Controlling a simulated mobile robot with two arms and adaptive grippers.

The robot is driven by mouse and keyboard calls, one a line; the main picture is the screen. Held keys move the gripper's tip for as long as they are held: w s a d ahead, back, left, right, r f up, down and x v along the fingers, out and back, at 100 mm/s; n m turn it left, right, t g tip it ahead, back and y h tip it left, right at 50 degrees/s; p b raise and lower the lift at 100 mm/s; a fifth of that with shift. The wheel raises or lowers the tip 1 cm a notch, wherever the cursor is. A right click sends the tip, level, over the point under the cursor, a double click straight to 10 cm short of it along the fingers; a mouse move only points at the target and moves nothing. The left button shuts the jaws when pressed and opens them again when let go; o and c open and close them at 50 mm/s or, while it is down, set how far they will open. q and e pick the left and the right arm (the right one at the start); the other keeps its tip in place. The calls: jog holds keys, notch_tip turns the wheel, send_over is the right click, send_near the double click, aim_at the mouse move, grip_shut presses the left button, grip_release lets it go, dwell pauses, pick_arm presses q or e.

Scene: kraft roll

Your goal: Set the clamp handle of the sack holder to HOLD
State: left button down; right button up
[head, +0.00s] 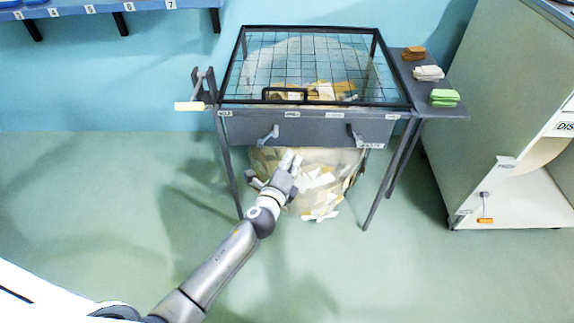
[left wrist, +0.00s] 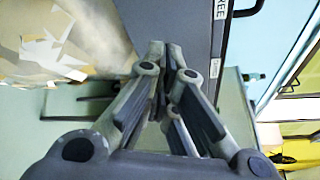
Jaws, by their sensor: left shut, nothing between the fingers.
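The sack holder is a dark metal frame with a mesh lid (head: 305,65) and a grey front panel (head: 310,129). Small labels line the panel; most are too small to read. I cannot tell which lever is the clamp handle. A clear sack (head: 320,185) of paper scraps hangs below. My left gripper (head: 291,159) is shut and empty, just below the panel before the sack. The left wrist view shows its closed fingers (left wrist: 163,50) near the panel (left wrist: 195,25) and a label ending "REE" (left wrist: 221,8).
A crank with a cream grip (head: 189,106) sticks out at the frame's left. A side shelf (head: 440,108) holds brown, white and green stacks. A pale cabinet (head: 495,110) stands at the right. The floor (head: 360,270) in front is clear.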

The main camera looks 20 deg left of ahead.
aim_at(268, 137)
pick_arm(q)
jog(key=shift+w+a+r+p, duration=0.2)
jog(key=shift+w+a, duration=0.65)
jog(key=shift+w, duration=0.35)
jog(key=shift+w+a+r+p, duration=0.2)
jog(key=shift+w+a, duration=0.65)
jog(key=shift+w, duration=0.3)
pick_arm(e)
jog(key=shift+s+d+f, duration=0.1)
jog(key=shift+s+f, duration=0.5)
jog(key=shift+f, duration=0.15)
